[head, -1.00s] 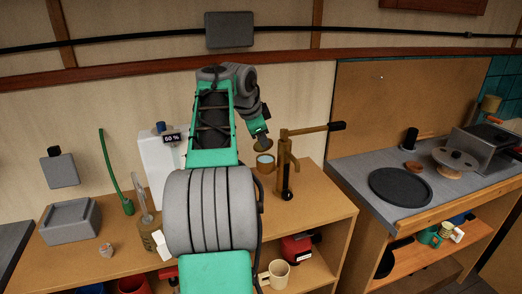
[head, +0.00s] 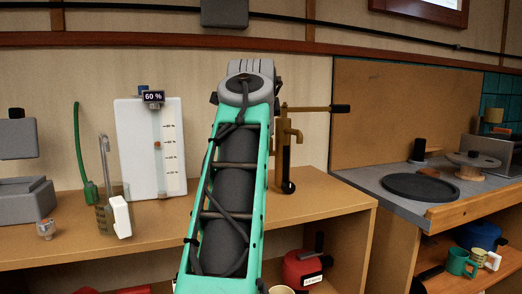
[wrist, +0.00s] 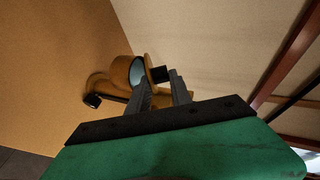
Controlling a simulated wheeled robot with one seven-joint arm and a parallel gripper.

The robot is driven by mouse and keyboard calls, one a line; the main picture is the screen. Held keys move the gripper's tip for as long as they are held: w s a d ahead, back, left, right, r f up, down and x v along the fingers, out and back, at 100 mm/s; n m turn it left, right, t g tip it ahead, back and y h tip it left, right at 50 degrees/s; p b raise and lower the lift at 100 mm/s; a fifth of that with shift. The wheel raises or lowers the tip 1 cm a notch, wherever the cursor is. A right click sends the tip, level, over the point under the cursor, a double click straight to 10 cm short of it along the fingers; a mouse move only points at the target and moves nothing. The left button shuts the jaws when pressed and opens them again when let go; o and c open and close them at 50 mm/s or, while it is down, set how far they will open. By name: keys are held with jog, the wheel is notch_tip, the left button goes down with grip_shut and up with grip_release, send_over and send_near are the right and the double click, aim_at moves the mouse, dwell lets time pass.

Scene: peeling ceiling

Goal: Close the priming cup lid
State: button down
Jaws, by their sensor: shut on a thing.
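In the wrist view, the priming cup (wrist: 121,73) is a tan round cup with a pale blue inside showing. Its lid (wrist: 149,68) is a thin tan disc seen nearly edge-on, standing tilted beside the cup's mouth, with a black knob (wrist: 160,74). My gripper (wrist: 161,77) has its grey fingers on either side of this knob and is shut on it. In the head view, the brass hand pump (head: 284,155) with its black-tipped handle stands on the wooden shelf (head: 325,190). My arm hides the cup, the lid and my gripper there.
A white gauge panel (head: 145,150) reading 60 % stands left of my arm. A glass jar (head: 105,218) and a grey box (head: 26,200) are further left. A worktop with a dark round plate (head: 420,187) is at the right. The shelf right of the pump is clear.

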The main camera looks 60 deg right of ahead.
jog(key=b, duration=0.1)
jog(key=f+h+b, duration=0.1)
jog(key=b, duration=0.1)
jog(key=shift+s+a+f+m+t, duration=0.1)
jog(key=shift+s+a+m+t, duration=0.1)
jog(key=shift+m+t, duration=0.15)
jog(key=shift+b, duration=0.6)
jog(key=shift+a+r+t+h, duration=0.1)
jog(key=shift+r+t+h, duration=0.15)
jog(key=shift+h, duration=0.05)
jog(key=c, duration=1.6)
grip_release()
jog(key=shift+f, duration=0.1)
jog(key=p+v, duration=0.1)
jog(key=v, duration=0.6)
jog(key=shift+s+a, duration=0.15)
jog(key=shift+a, duration=0.2)
jog(key=shift+o, duration=0.2)
